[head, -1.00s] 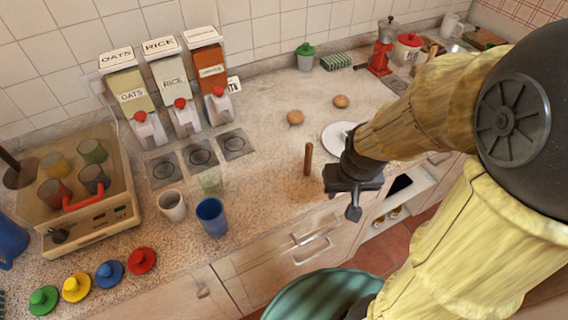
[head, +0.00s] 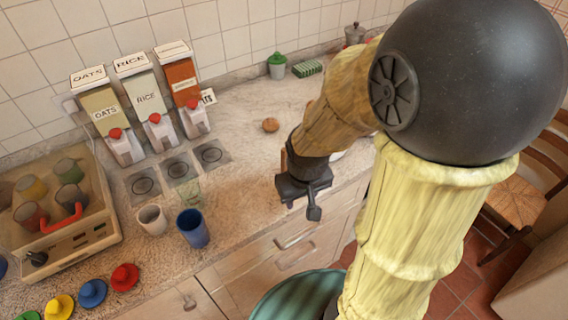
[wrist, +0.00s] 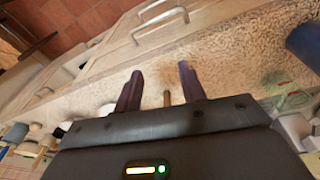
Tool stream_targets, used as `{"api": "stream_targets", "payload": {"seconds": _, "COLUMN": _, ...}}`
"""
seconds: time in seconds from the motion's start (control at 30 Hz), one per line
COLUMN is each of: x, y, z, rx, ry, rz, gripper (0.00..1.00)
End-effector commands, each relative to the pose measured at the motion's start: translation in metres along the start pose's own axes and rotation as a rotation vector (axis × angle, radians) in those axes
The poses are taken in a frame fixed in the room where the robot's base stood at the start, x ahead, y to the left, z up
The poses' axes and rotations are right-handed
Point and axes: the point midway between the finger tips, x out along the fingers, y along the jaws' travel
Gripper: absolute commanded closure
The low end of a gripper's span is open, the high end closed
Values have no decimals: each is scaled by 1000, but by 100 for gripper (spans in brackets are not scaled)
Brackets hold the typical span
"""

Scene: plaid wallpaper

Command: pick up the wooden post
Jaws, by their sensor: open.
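The wooden post (head: 284,160) stands upright on the counter, partly hidden behind my arm and gripper in the head view. In the wrist view its small brown end (wrist: 167,98) shows between my two fingers, close to the palm edge in the picture. My gripper (head: 302,200) is beside the post and overlaps it in the head view. Its fingers (wrist: 160,72) are spread apart with nothing held. I cannot tell the exact gap between the fingers and the post.
A blue cup (head: 192,229), a white cup (head: 151,220) and a clear glass (head: 188,192) stand left of my gripper. An egg (head: 270,125) lies behind the post. Dispensers (head: 150,105) line the wall. The counter's front edge, with drawers (head: 285,245), is close below.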

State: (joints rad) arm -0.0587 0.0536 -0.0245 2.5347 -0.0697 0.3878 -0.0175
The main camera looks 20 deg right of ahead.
Motion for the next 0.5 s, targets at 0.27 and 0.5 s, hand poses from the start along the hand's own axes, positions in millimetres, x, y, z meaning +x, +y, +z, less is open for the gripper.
{"api": "stream_targets", "payload": {"seconds": 0.27, "x": 16, "y": -12, "z": -7, "rx": -560, "ry": -304, "rz": 143, "gripper": 60}}
{"api": "stream_targets", "payload": {"seconds": 0.5, "x": 24, "y": -13, "z": -34, "rx": -1105, "ry": -578, "rz": 401, "gripper": 60}}
